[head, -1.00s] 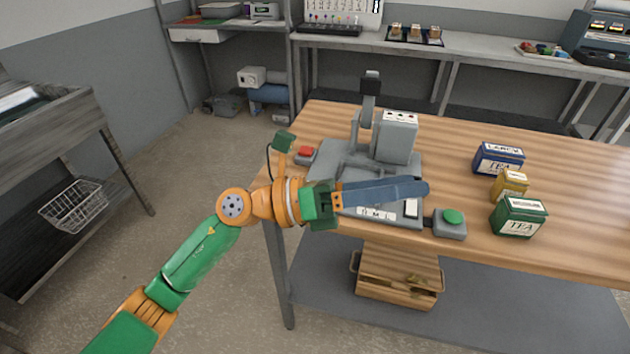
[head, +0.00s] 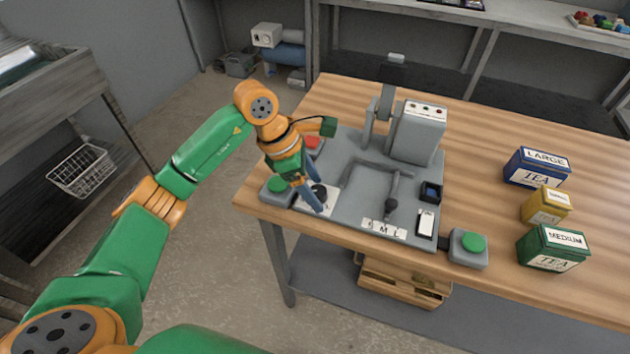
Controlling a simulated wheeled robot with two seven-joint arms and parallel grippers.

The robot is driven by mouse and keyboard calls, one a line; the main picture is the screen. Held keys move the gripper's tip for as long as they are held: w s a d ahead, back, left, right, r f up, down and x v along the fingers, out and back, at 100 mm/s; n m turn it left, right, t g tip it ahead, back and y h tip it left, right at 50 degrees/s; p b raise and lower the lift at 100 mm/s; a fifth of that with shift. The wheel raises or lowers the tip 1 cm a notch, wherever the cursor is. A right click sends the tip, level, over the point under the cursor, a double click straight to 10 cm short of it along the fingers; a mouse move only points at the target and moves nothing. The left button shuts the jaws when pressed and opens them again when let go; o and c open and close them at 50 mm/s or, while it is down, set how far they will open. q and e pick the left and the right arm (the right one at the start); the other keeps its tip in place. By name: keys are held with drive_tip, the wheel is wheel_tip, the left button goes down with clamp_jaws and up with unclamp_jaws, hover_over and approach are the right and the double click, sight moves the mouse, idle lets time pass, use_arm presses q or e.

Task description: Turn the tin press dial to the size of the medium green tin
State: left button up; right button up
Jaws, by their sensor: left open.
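The tin press (head: 345,215) is a grey machine on the wooden table. Its black dial (head: 319,191) sits on a white plate (head: 304,204) at the press's left front corner. My left gripper (head: 322,202) points down at the dial with its grey-blue fingers open, one on either side as far as I can see. The fingers partly hide the dial and its plate, so its setting and any contact cannot be read. The medium green tin (head: 552,247), marked MEDIUM TEA, stands at the table's right. My right gripper is out of view.
A blue LARGE tin (head: 537,168) and a small yellow tin (head: 545,205) stand behind the green one. Green buttons (head: 468,247) flank the press, and a red button is behind my gripper.

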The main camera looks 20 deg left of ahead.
use_arm(q)
drive_tip(key=shift+w+f, duration=0.3)
drive_tip(key=shift+w, duration=0.1)
drive_tip(key=shift+s+r, duration=0.1)
drive_tip(key=shift+s, duration=0.1)
drive_tip(key=c, duration=0.8)
clamp_jaws()
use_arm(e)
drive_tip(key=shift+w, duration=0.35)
